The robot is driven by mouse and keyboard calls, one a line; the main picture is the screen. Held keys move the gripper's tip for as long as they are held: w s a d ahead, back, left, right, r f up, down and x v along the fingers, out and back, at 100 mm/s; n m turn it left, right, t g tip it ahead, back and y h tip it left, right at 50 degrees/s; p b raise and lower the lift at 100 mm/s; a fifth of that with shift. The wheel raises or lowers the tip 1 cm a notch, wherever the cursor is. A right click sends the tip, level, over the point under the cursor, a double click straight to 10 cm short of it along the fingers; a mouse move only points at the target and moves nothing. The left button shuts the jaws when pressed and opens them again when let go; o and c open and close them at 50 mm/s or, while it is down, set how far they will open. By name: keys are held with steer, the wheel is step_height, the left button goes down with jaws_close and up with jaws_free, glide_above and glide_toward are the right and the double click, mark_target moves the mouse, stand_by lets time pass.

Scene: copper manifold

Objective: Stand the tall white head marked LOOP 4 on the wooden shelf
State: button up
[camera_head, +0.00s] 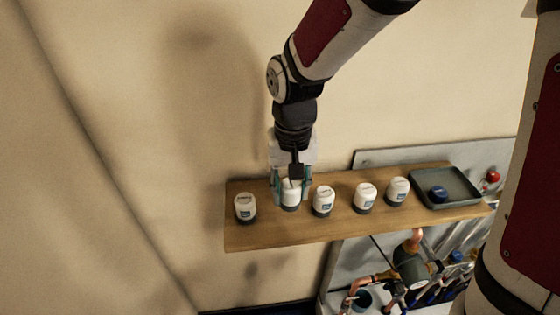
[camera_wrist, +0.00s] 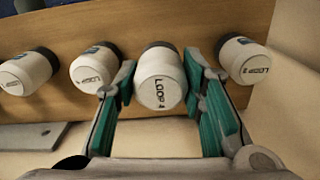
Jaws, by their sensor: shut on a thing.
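The tall white head marked LOOP 4 (camera_wrist: 160,88) is between the two teal-padded fingers of my gripper (camera_wrist: 160,64) in the wrist view, its lettered top facing the camera. My gripper is shut on it. In the head view the head (camera_head: 290,194) is upright over the left part of the wooden shelf (camera_head: 270,233), my gripper (camera_head: 291,190) reaching down from above. Its dark base is at the shelf top; I cannot tell whether it touches or hovers slightly above.
A white head marked LOOP 2 (camera_wrist: 244,62) stands close on one side; in the head view it is the leftmost head (camera_head: 245,207). Several similar heads (camera_head: 323,201) stand to the right. A grey tray (camera_head: 467,190) with a blue cap (camera_head: 438,193) sits at the shelf's right end. Pipework (camera_head: 412,268) is below.

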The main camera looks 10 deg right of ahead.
mark_target(290, 200)
steer(key=shift+f+p, duration=0.3)
steer(key=shift+f, duration=1.45)
steer(key=o, duration=1.2)
steer(key=shift+f, duration=0.15)
step_height(290, 200, up, 12)
steer(key=shift+r+b, duration=0.15)
steer(key=shift+b, duration=0.45)
steer(key=s+d+r+n+t, duration=0.1)
steer(key=s+d+r+t, duration=0.4)
steer(key=s+d+r, duration=0.3)
steer(key=s+d, duration=0.3)
steer(key=s, duration=0.2)
steer(key=shift+s+t, duration=0.3)
steer(key=shift+s, duration=0.05)
